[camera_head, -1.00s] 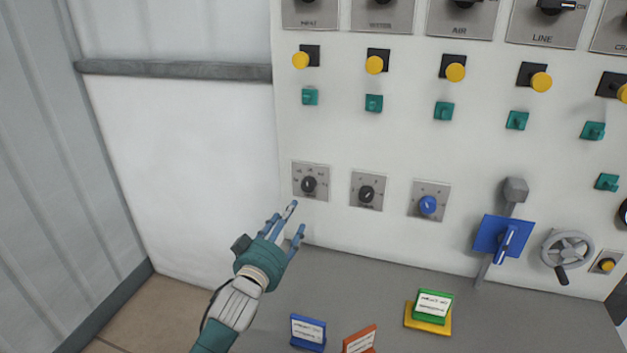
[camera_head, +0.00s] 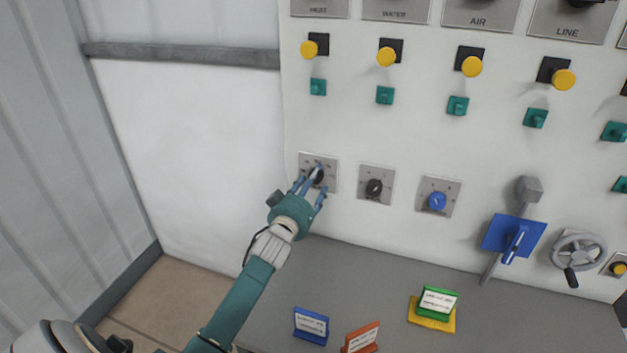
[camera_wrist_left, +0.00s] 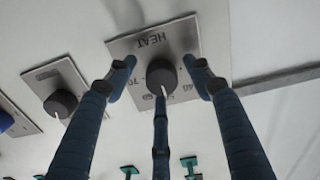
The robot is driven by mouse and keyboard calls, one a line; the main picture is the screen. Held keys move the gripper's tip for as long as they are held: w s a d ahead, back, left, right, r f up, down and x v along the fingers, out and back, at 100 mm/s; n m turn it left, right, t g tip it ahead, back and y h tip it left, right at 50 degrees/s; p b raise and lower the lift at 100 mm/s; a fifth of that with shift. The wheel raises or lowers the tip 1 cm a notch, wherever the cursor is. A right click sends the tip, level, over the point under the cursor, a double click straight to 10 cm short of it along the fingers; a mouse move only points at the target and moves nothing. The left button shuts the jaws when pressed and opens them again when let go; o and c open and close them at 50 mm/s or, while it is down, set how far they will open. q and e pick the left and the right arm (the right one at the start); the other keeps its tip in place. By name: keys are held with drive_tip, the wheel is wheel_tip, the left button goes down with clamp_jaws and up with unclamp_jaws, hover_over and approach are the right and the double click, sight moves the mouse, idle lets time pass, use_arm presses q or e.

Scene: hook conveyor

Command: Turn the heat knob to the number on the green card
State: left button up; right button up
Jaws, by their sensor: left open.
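The heat knob (camera_wrist_left: 161,76) is a black round dial with a white pointer line on a grey plate (camera_wrist_left: 125,48) marked HEAT. In the head view the heat knob (camera_head: 316,176) is the leftmost of the three dials, partly covered by my fingers. My left gripper (camera_head: 312,186) is open at the plate, with its blue fingers spread around the knob; I cannot tell whether they touch it. In the wrist view the left gripper (camera_wrist_left: 160,85) has fingers on both sides and one below. The green card (camera_head: 438,301) stands on the shelf; its writing is too small to read.
A second black dial (camera_head: 374,188) and a blue dial (camera_head: 437,201) sit to the right. Further right are a blue lever plate (camera_head: 500,232) and a handwheel (camera_head: 580,250). Blue (camera_head: 311,325) and orange (camera_head: 361,338) cards and a yellow base (camera_head: 420,318) rest on the grey shelf (camera_head: 365,275).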

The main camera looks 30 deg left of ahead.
use_arm(q)
drive_tip(key=shift+w, duration=0.15)
drive_tip(key=shift+c, duration=0.3)
drive_tip(key=c, duration=1.1)
drive_tip(key=shift+f, duration=0.1)
use_arm(e)
drive_tip(key=shift+s, duration=0.4)
